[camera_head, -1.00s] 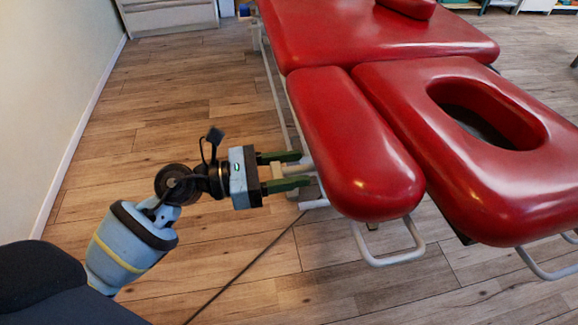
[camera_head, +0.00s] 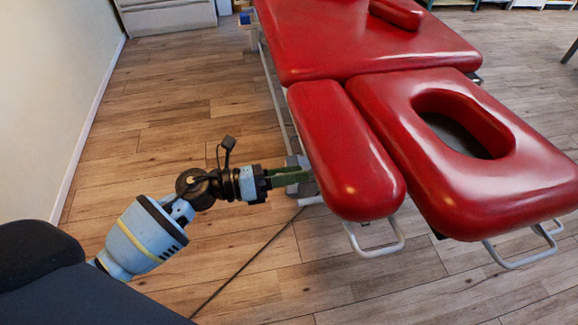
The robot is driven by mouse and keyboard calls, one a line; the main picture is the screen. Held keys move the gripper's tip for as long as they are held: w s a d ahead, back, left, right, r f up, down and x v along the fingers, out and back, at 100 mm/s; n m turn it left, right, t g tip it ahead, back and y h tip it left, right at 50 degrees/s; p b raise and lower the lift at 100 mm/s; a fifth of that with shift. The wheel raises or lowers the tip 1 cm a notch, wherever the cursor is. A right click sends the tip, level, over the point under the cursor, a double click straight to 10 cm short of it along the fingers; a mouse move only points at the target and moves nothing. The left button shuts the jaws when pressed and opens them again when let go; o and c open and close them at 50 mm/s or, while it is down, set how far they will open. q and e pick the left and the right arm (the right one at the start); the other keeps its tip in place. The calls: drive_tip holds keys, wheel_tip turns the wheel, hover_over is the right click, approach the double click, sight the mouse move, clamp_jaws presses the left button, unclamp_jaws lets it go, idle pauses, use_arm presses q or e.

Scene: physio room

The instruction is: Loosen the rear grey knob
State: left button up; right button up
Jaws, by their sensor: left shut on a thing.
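My left gripper (camera_head: 291,177) reaches in from the left, with its green fingers at the left side of the red treatment table, beside the narrow armrest pad (camera_head: 346,150). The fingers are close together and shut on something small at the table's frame. The grey knob itself is hidden by the fingers and the pad edge, so I cannot make out its shape. A grey part of the frame (camera_head: 305,162) shows just by the fingertips. My right gripper is not in view.
The red face-hole section (camera_head: 440,150) and the main red pad (camera_head: 355,40) fill the right and the back. White frame loops (camera_head: 378,246) hang below the armrest. A dark cable (camera_head: 245,265) lies on the wooden floor. A white cabinet (camera_head: 168,17) stands at the back left.

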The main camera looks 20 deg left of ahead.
use_arm(q)
drive_tip(key=n+p, duration=0.2)
drive_tip(key=shift+a+r+n, duration=0.1)
drive_tip(key=shift+r+n, duration=0.05)
drive_tip(key=shift+n, duration=0.25)
drive_tip(key=n+p, duration=0.3)
drive_tip(key=shift+w+n, duration=0.1)
drive_tip(key=shift+n, duration=0.2)
drive_tip(key=shift+f+n+p, duration=0.2)
drive_tip(key=shift+n+p, duration=0.5)
drive_tip(key=shift+n, duration=0.8)
drive_tip(key=shift+f+n+p, duration=0.1)
drive_tip(key=shift+n+p, duration=0.5)
drive_tip(key=shift+n, duration=0.2)
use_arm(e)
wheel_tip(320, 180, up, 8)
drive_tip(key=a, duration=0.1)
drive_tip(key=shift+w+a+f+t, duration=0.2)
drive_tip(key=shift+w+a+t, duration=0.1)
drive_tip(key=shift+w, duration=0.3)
use_arm(q)
drive_tip(key=o, duration=1)
